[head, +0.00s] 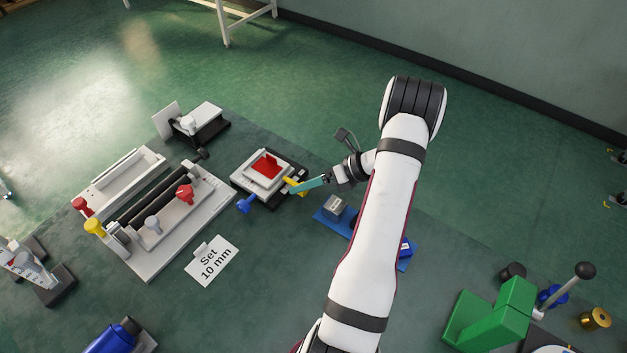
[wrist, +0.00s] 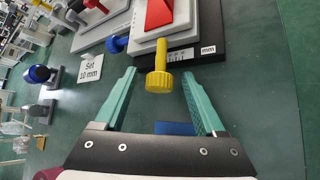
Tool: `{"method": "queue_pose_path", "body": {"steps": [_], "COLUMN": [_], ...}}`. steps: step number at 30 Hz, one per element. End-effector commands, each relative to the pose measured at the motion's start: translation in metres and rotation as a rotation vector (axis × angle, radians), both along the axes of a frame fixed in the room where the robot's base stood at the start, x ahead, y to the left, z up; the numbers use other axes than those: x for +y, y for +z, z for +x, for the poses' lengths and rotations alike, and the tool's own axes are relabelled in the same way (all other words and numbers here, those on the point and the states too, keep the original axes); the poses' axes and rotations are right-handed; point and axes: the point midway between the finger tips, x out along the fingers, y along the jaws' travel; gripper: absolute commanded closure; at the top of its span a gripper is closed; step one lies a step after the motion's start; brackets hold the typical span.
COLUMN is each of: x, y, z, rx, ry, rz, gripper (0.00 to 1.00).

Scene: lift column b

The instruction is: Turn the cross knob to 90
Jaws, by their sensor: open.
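A small stepped stage (head: 262,180) with a red block on top stands on a black base in the head view. A yellow fluted knob (wrist: 160,78) sticks out from its near side in the wrist view, and a blue knob (wrist: 117,44) sticks out to the left. I cannot tell which knob is the cross knob. My gripper (wrist: 159,76) is open. Its two teal fingers lie on either side of the yellow knob, with a gap visible on both sides. In the head view my gripper (head: 298,188) is at the stage's right side and partly covers the yellow knob (head: 291,182).
A "Set 10 mm" sign (head: 212,260) lies in front of the stage. A long grey machine with red and yellow knobs (head: 165,215) stands left. A green press (head: 492,315) stands far right.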

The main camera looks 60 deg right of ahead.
Motion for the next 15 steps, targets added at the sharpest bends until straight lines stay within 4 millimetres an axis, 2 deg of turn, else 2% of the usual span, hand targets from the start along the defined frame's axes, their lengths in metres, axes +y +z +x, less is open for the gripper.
{"method": "queue_pose_path", "body": {"steps": [5,12,15], "x": [-0.014,-0.044,-0.053], "y": [0.019,0.064,0.078], "z": [-0.023,-0.077,-0.094], "rx": [-0.001,0.000,0.001], "ry": [-0.003,-0.006,-0.003], "rz": [-0.004,-0.004,-0.003], "gripper": [0.28,0.28,0.28]}}
